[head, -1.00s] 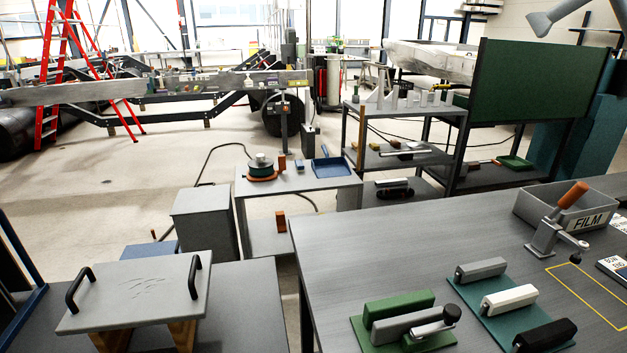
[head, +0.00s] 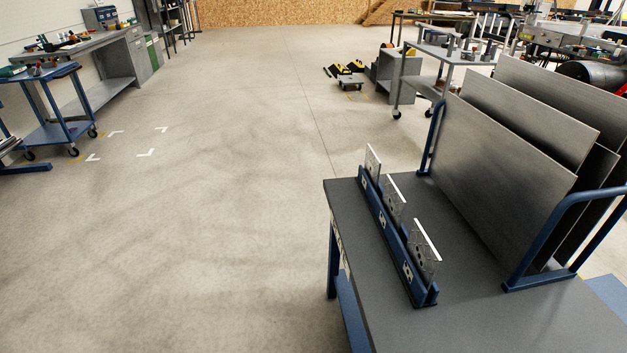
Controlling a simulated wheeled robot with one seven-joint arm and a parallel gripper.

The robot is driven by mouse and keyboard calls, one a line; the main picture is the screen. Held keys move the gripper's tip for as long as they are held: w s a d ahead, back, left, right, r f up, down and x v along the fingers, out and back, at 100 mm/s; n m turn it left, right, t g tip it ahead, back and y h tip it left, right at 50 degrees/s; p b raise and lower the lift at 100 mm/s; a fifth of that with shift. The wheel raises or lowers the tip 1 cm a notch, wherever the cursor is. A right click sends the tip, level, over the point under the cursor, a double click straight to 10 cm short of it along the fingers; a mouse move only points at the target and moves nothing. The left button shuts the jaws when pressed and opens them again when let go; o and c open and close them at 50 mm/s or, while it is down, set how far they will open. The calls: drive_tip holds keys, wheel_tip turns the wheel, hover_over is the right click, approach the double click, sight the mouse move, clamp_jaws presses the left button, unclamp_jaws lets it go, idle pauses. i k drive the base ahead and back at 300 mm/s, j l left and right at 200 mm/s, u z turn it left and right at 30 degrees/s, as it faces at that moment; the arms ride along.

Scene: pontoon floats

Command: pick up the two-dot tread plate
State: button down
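Three small light-grey plates stand upright in a blue rack (head: 383,222) on a dark-topped table (head: 470,310) at the right of the head view. The far plate (head: 373,161), the middle plate (head: 394,198) and the near plate (head: 426,247) are spaced apart along the rack. Dark marks show on the plates, but they are too small for me to tell which plate has two dots. Small white labels sit on the rack's side, also unreadable. My gripper is not in view.
Large grey sheets (head: 505,170) lean in a blue-framed holder (head: 545,240) right of the rack. A wide stretch of concrete floor (head: 200,220) is clear left of the table. A blue cart (head: 50,110) stands far left, a grey cart (head: 445,65) behind.

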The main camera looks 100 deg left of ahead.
sight(394, 202)
drive_tip(key=u, duration=1.85)
drive_tip(key=i+l+u, duration=0.15)
drive_tip(key=l+u, duration=0.2)
drive_tip(key=i+l+u, duration=0.15)
drive_tip(key=l+u, duration=0.5)
drive_tip(key=i+l, duration=0.05)
drive_tip(key=l, duration=0.05)
